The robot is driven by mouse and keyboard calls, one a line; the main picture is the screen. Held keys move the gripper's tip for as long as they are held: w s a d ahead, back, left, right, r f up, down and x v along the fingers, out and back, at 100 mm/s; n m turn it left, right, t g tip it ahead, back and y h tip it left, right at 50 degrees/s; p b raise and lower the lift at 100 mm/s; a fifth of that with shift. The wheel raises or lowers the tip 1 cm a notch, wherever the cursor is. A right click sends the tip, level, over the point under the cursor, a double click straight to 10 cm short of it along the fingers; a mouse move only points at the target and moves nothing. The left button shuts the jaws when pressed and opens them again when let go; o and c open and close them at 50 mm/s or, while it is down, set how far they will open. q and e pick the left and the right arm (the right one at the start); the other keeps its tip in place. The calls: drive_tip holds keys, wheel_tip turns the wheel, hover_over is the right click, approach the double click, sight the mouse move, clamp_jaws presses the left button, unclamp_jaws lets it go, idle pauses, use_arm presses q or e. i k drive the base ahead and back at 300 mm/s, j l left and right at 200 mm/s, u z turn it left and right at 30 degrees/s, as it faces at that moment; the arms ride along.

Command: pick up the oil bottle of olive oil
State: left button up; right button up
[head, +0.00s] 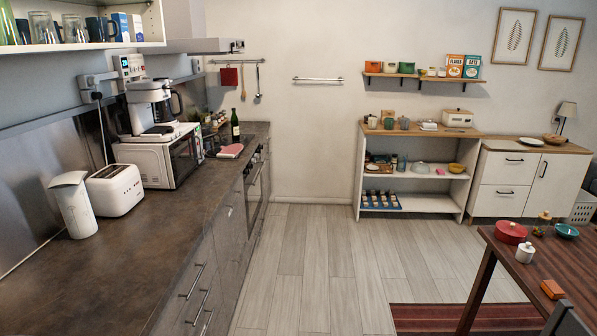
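A dark green bottle (235,126) with a pale label stands upright at the far end of the left counter, near the wall. It looks like the olive oil bottle, but its label is too small to read. A pink-red cloth or mitt (230,151) lies on the counter in front of it.
The long counter (150,235) holds a kettle (74,205), a toaster (115,190) and a microwave (160,160) with a coffee maker on top. A wooden table (490,260) stands at the right. The floor (310,265) between them is clear.

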sight(234, 121)
drive_tip(key=i, duration=3.45)
